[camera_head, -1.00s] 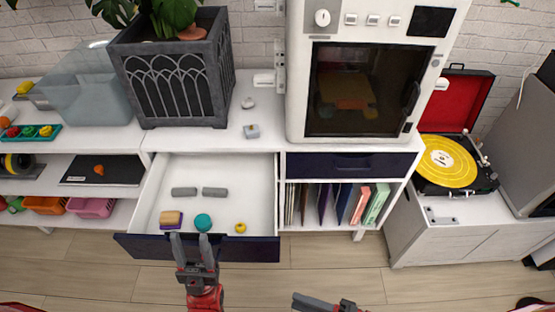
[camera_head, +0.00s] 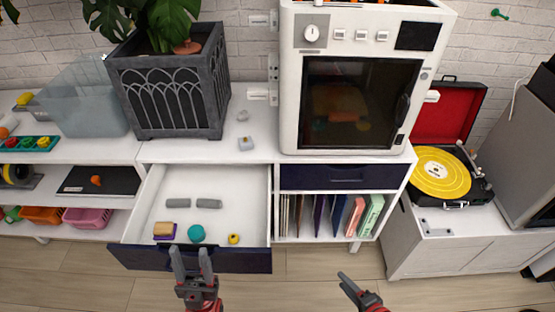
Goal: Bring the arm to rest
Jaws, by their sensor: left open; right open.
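My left gripper (camera_head: 191,264) is open and empty, in front of the open drawer (camera_head: 222,181), its fingertips overlapping the drawer's dark front edge in the picture. My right gripper (camera_head: 346,284) is open and empty, over the floor to the right of the drawer. Inside the drawer lie a teal round thing (camera_head: 196,233), a small yellow thing (camera_head: 234,239), a tan and purple block (camera_head: 164,230) and two grey bars (camera_head: 178,203). Neither gripper holds anything.
A white oven-like machine (camera_head: 293,110) and a dark planter (camera_head: 167,97) stand on the white cabinet. A record player (camera_head: 481,187) sits on a low cabinet at the right. The wooden floor (camera_head: 300,290) around my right gripper is clear.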

